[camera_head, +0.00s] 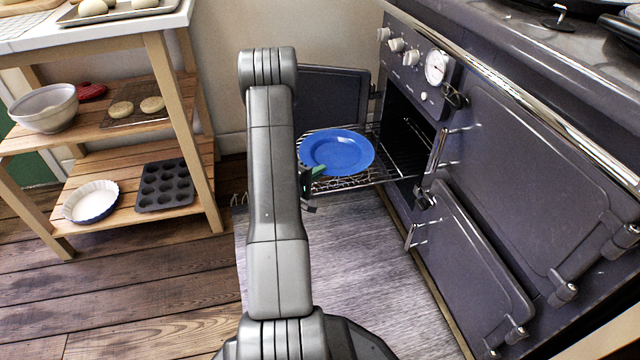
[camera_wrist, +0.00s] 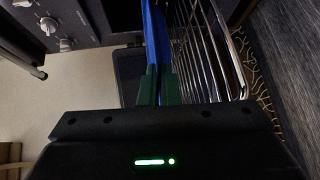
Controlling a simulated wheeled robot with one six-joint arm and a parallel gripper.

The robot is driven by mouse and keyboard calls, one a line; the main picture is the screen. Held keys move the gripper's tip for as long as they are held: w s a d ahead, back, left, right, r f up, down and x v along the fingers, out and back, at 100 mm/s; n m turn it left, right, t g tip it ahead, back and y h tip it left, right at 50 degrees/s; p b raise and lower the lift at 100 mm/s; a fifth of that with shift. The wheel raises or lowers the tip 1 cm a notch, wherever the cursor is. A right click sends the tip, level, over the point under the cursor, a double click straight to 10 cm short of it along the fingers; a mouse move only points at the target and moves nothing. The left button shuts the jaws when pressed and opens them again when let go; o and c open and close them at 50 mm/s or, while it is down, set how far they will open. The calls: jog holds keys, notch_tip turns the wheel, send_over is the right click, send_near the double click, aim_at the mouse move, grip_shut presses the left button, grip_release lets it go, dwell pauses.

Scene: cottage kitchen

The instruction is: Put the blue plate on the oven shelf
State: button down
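The blue plate (camera_head: 338,152) lies level over the pulled-out wire oven shelf (camera_head: 378,177), in front of the open oven compartment. In the wrist view the plate (camera_wrist: 157,35) shows edge-on, with the shelf's wires (camera_wrist: 205,45) close beside it. I cannot tell whether the plate rests on the wires or is just above them. My gripper (camera_head: 318,172) is at the plate's near left rim. Its green fingers (camera_wrist: 157,85) are close together with the rim between them. My arm hides part of the plate's left surroundings.
The oven door (camera_head: 320,95) stands open behind the plate. The dark stove (camera_head: 530,170) with handles and hinges fills the right side. A wooden shelf unit (camera_head: 185,120) with a bowl (camera_head: 45,108), a muffin tin (camera_head: 165,186) and a pie dish (camera_head: 91,201) stands left. The floor between is clear.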

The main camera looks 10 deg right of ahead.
aim_at(316, 189)
jog(key=shift+f+b, duration=0.7)
jog(key=shift+f, duration=1.25)
jog(key=c, duration=1.9)
grip_release()
jog(key=shift+f, duration=0.15)
jog(key=shift+c, duration=0.2)
jog(key=shift+s+a+r, duration=0.25)
jog(key=shift+a, duration=0.1)
jog(key=p+v, duration=0.3)
jog(key=v, duration=0.8)
jog(key=shift+f, duration=0.1)
